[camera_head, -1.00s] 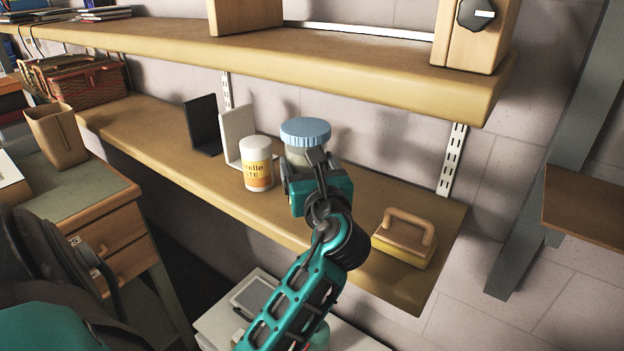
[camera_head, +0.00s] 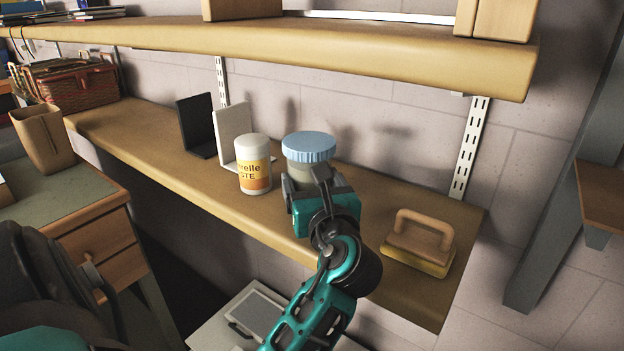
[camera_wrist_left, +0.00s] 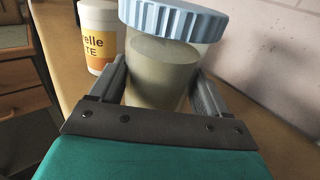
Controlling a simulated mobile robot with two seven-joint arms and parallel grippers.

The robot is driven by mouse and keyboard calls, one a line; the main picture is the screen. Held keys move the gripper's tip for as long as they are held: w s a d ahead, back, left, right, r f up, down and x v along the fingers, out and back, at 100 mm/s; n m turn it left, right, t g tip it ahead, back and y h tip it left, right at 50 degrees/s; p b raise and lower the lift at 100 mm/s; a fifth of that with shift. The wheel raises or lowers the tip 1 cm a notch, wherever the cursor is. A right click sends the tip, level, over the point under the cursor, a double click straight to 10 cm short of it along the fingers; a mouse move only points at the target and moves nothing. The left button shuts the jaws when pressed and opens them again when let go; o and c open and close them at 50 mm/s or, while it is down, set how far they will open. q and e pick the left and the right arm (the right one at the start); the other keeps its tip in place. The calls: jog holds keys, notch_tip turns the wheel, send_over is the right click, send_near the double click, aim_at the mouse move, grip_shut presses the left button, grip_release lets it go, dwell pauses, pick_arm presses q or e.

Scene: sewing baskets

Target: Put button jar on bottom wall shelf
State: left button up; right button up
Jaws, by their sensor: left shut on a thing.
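The button jar (camera_head: 309,147) is a clear jar with a ribbed light-blue lid, upright at the bottom wall shelf (camera_head: 150,140), right of a white paste tub. My left gripper (camera_head: 315,186) is shut around its body; in the left wrist view the jar (camera_wrist_left: 165,65) stands between the two fingers (camera_wrist_left: 160,92). The gripper hides the jar's base in the head view, so I cannot tell whether it touches the shelf. My right gripper is not in view.
The paste tub (camera_head: 254,165) stands close left of the jar, with black (camera_head: 197,125) and white (camera_head: 234,135) bookends behind. A wooden-handled brush (camera_head: 420,242) lies to the right. The upper shelf (camera_head: 350,50) overhangs from above.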

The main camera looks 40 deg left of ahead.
pick_arm(q)
jog(key=shift+f, duration=0.25)
jog(key=o, duration=1.4)
jog(key=shift+c, duration=0.2)
